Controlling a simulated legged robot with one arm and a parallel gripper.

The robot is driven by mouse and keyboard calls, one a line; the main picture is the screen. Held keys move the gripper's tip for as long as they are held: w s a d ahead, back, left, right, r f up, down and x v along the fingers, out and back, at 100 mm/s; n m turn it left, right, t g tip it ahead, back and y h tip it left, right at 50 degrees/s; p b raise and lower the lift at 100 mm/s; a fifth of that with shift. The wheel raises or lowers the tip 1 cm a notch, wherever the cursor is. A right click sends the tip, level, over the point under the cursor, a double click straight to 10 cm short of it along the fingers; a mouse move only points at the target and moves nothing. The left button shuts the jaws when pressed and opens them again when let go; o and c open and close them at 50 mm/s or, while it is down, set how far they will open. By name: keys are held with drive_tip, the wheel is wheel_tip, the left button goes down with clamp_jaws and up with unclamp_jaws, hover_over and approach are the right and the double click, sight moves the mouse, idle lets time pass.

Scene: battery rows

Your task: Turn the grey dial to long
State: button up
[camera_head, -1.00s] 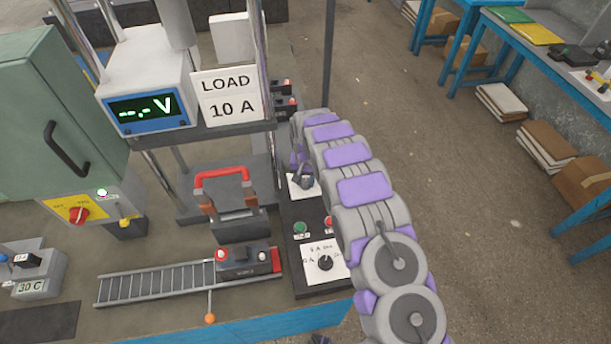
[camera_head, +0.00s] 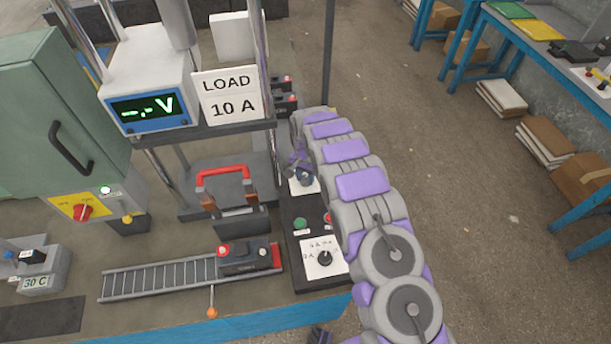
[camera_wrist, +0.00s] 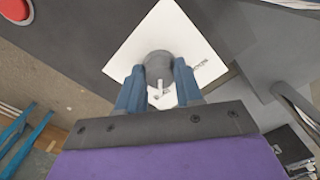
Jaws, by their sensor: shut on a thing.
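The grey dial (camera_wrist: 158,62) sits on a square white label plate (camera_wrist: 125,58) on the dark control panel. In the wrist view my gripper (camera_wrist: 160,80) has its two blue fingers on either side of the dial, shut on it. A pale pointer mark shows on the dial between the fingers. Some lettering on the plate shows at the right but is too small to read surely; the fingers hide part of the plate. In the head view my gripper (camera_head: 304,178) is at the panel's far end, over the same plate, and mostly hides the dial.
Nearer on the panel are a green button (camera_head: 300,224), a red button partly behind my arm, and a black knob (camera_head: 325,258) on a white plate. A red-handled block (camera_head: 230,190) stands just left. The meter (camera_head: 150,105) and LOAD sign (camera_head: 226,95) rise behind.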

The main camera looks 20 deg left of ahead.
sight(305, 177)
drive_tip(key=o, duration=1)
drive_tip(key=shift+a, duration=0.1)
drive_tip(key=shift+o, duration=0.2)
wheel_tip(305, 177, up, 17)
drive_tip(key=p, duration=0.2)
drive_tip(key=shift+p, duration=0.3)
drive_tip(key=shift+r, duration=0.1)
